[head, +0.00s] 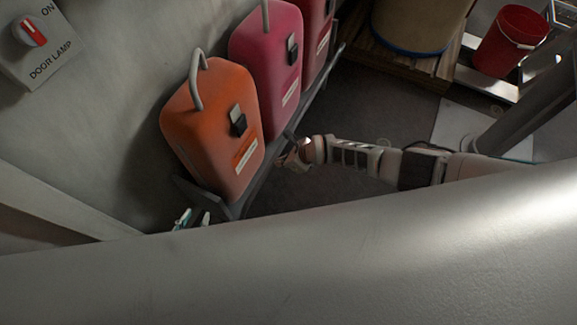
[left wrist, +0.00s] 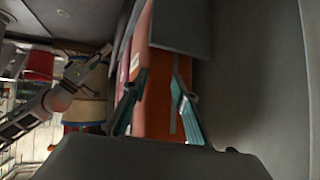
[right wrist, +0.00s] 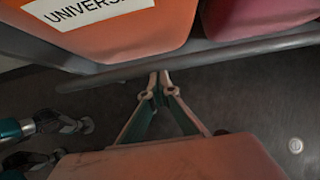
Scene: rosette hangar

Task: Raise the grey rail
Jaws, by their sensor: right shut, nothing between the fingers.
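The grey rail (head: 312,98) runs low along the front of a row of upright cases in the head view. It crosses the right wrist view (right wrist: 230,52) beneath the cases. My right gripper (head: 290,158) is beside the rail on its floor side. In the right wrist view its fingertips (right wrist: 160,76) are together and empty, close to the rail's lower edge; I cannot tell whether they touch it. My left gripper (head: 190,218) is near the rail's near end, partly hidden. In the left wrist view its teal fingers (left wrist: 160,78) are apart, facing the orange case (head: 212,125).
A magenta case (head: 265,55) and a red case (head: 318,25) stand behind the orange one. A door lamp switch (head: 28,32) is on the wall at left. A red bucket (head: 508,40) and a wooden pallet (head: 400,60) are at back right. Dark floor is clear beside the rail.

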